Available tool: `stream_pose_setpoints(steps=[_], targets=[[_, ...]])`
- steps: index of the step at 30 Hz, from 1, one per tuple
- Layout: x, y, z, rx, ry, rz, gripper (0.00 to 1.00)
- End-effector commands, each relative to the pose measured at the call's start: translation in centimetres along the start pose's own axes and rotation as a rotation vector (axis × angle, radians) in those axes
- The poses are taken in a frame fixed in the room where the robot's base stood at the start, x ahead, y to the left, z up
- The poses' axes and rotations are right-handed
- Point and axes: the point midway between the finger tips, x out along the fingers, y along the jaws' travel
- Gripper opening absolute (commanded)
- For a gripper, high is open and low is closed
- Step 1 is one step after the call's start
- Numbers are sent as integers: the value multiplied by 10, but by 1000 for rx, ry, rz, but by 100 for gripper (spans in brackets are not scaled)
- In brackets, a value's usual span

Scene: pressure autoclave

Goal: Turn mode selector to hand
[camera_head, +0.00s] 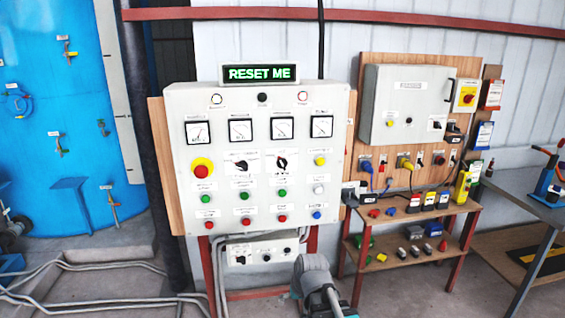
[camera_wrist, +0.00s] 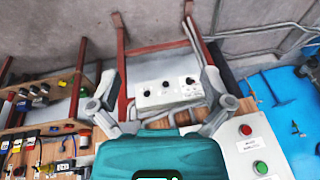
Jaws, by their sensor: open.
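The large grey control panel (camera_head: 225,222) carries two black rotary selectors in its middle row, a left selector (camera_head: 241,163) and a right selector (camera_head: 281,162). Their labels are too small to read, so I cannot tell which is the mode selector or its setting. A small control box (camera_head: 262,243) below the panel has several dark knobs; the same box shows in the wrist view (camera_wrist: 170,95). My gripper (camera_wrist: 160,92) is open and empty, its fingers spread on either side of this box in the picture. Part of my arm shows low in the head view.
A red emergency stop (camera_head: 201,169) sits left of the selectors, with gauges above and coloured buttons below. A shelf (camera_head: 420,221) with small devices stands right, a blue tank (camera_head: 60,110) left. Grey pipes (camera_head: 100,266) run along the floor.

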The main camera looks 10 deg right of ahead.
Motion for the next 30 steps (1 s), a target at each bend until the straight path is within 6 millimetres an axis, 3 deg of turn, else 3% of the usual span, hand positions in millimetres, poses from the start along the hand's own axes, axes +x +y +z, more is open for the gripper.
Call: stream_pose_setpoints(steps=[1, 9, 18, 24, 30], targets=[[-8, -8, -20, 17, 54, -33, 100], [-46, -45, -121, 164, 399, -245, 100], [-115, -58, -224, 410, 770, -464, 100], [-164, -47, -276, 601, 991, -579, 100], [-196, -32, -303, 746, 1136, -643, 100]])
